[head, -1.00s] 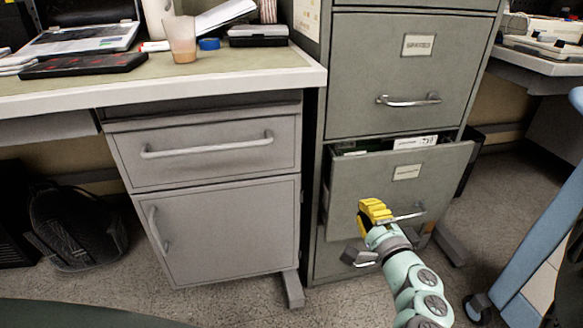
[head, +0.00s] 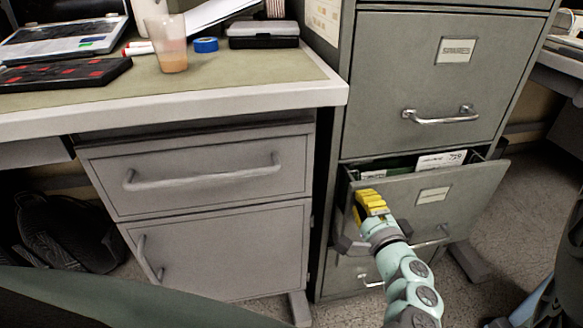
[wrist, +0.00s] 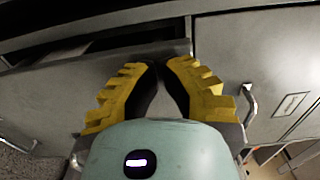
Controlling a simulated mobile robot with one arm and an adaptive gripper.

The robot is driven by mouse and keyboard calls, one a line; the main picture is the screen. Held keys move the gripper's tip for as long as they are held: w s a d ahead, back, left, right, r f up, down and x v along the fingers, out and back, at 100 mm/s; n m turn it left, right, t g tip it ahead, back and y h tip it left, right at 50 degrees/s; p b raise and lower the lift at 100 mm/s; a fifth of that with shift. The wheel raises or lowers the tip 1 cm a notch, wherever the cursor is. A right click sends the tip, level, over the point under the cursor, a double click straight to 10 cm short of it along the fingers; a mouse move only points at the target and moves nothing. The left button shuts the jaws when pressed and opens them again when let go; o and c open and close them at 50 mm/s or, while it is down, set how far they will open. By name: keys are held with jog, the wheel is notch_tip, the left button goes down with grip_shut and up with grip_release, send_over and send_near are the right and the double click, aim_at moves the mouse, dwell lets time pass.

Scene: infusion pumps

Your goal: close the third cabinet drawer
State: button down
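The third cabinet drawer (head: 455,190) is the pulled-out one in the grey filing cabinet (head: 345,120), partly open, with papers showing behind its labelled front. Its bar handle (head: 430,240) is partly behind my arm. My gripper (head: 367,200) has yellow fingers and is in front of the left part of this drawer front. I cannot tell whether it touches. In the wrist view, the yellow fingertips (wrist: 160,64) come together with nothing seen between them. A grey panel (wrist: 60,95) lies to their left, and a closed labelled drawer with a handle (wrist: 249,105) to their right.
A closed drawer (head: 430,75) is above the open one. A desk (head: 250,95) with a cup (head: 167,45), a grey desk drawer (head: 205,172) and a cupboard door (head: 220,250) stands left. Bare floor (head: 525,210) shows right of the cabinet.

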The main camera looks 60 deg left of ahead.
aim_at(350, 177)
jog(key=b+x, duration=0.2)
jog(key=x, duration=0.6)
jog(key=shift+a, duration=0.1)
jog(key=shift+f, duration=0.1)
